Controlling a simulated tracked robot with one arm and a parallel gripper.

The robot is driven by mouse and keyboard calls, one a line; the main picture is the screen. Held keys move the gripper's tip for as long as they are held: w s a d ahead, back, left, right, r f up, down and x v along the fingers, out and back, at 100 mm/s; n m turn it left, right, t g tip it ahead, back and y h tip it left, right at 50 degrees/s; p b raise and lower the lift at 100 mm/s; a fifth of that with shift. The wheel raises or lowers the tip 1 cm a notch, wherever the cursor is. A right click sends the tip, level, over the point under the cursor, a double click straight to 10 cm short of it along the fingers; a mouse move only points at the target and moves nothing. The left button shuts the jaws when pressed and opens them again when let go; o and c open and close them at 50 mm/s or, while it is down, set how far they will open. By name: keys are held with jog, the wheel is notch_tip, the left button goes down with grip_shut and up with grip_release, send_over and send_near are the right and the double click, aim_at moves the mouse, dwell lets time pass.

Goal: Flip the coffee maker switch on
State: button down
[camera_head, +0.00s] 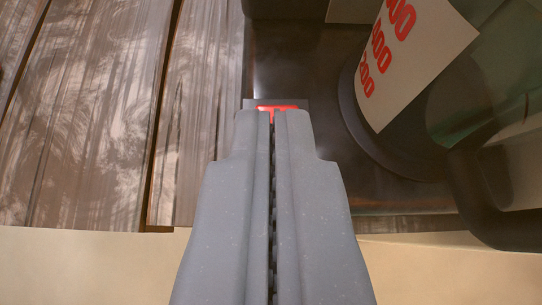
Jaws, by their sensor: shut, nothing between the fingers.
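The coffee maker (295,65) is a dark, glossy body filling the upper middle and right. Its switch (279,106) is a small red piece on the left part of the machine, at my fingertips. My gripper (273,116) is shut with nothing between its grey fingers. The fingertips overlap the lower part of the switch in this view. I cannot tell whether they touch it. The fingers hide part of the switch, so its position is unclear.
The carafe (378,135) with a white label and red numbers stands to the right, its dark handle (490,205) near the right edge. Wooden panels (85,120) lie on the left. A pale counter surface (90,265) runs along the bottom.

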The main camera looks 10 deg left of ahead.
jog(key=x, duration=0.3)
notch_tip(320, 180, down, 3)
jog(key=shift+w+a+r+b, duration=0.1)
jog(key=shift+w+r+b, duration=0.1)
jog(key=shift+b, duration=0.15)
jog(key=shift+w+f, duration=0.1)
jog(key=shift+f, duration=0.5)
jog(key=shift+w+a+g+p, duration=0.1)
jog(key=shift+w+g+p, duration=0.05)
jog(key=shift+g+p, duration=0.2)
jog(key=shift+f, duration=0.15)
